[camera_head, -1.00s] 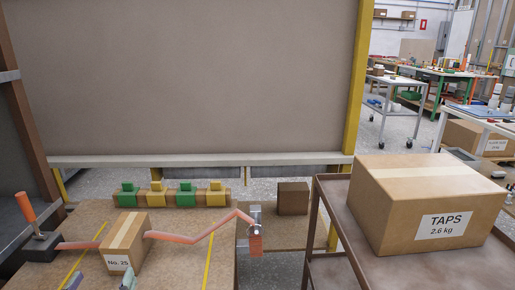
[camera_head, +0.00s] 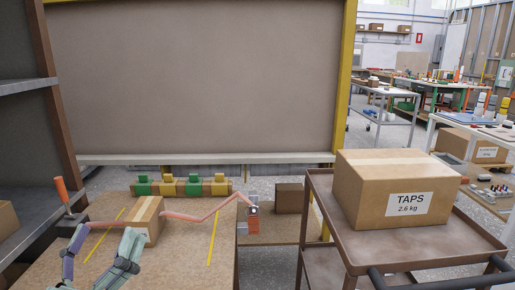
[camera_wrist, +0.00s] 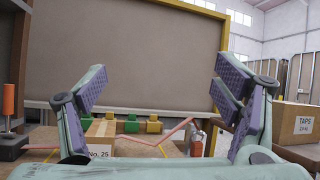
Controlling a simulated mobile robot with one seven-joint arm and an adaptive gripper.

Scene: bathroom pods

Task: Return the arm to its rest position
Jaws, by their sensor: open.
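My gripper (camera_head: 106,232) is at the lower left of the head view, with its pale green and purple fingers spread. In the wrist view my gripper (camera_wrist: 160,85) is wide open with nothing between its fingers. A cardboard box labelled No. 25 (camera_head: 146,213) stands on the worktop, partly hidden by one finger in the head view. Its top and label also show low in the wrist view (camera_wrist: 100,140). I cannot tell how far the fingers are from it.
A salmon zigzag strip (camera_head: 200,219) runs from the box to a small post (camera_head: 253,222). A green-and-yellow block row (camera_head: 180,188) lies behind. A lever (camera_head: 62,190) and shelf stand left. A cart (camera_head: 420,255) bearing a TAPS box (camera_head: 375,200) stands right.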

